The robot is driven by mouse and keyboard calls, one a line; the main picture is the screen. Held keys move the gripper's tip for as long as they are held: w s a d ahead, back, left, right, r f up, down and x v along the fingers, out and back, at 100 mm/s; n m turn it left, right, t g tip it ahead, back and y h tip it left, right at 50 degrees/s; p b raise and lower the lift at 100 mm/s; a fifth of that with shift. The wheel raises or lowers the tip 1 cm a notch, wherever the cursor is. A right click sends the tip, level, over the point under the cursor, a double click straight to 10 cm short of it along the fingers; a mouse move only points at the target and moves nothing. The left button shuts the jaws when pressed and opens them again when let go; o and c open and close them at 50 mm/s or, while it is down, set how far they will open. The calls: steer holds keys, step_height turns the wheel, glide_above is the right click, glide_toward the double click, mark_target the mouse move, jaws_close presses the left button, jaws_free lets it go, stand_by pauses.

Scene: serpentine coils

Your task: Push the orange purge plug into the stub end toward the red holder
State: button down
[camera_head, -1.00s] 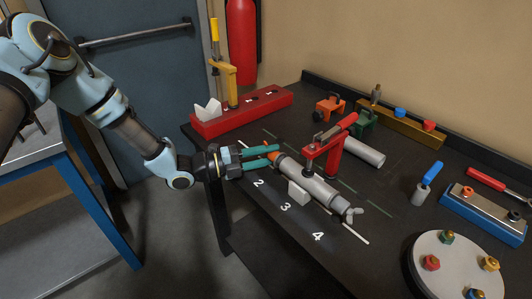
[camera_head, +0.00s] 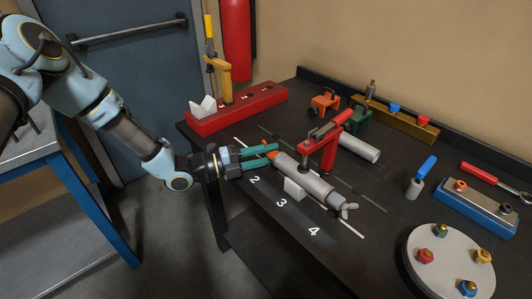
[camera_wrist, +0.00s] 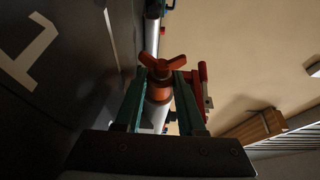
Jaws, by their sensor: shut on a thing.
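The orange purge plug (camera_wrist: 160,67) has two wings and sits between the teal fingers of my gripper (camera_wrist: 158,95) in the wrist view. In the head view my gripper (camera_head: 262,153) is shut on the plug (camera_head: 268,146) at the left end of the grey pipe. The plug is in line with this stub end and close against it. The fingers hide how deep it sits. The grey pipe (camera_head: 318,187) lies under a red toggle clamp (camera_head: 325,150), with a winged fitting at its far right end. The red holder (camera_head: 203,126) stands at the back left.
A white block (camera_head: 295,189) stands beside the pipe, near the painted numbers. A loose grey tube (camera_head: 360,148) lies behind the clamp. A round plate with coloured knobs (camera_head: 443,265) is at the front right. The bench's left edge is close beneath my gripper.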

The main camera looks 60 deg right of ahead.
steer(key=shift+c, duration=2.1)
jaws_free()
steer(key=b+v, duration=0.3)
steer(key=v, duration=0.7)
steer(key=shift+w+a, duration=0.25)
steer(key=shift+a, duration=0.05)
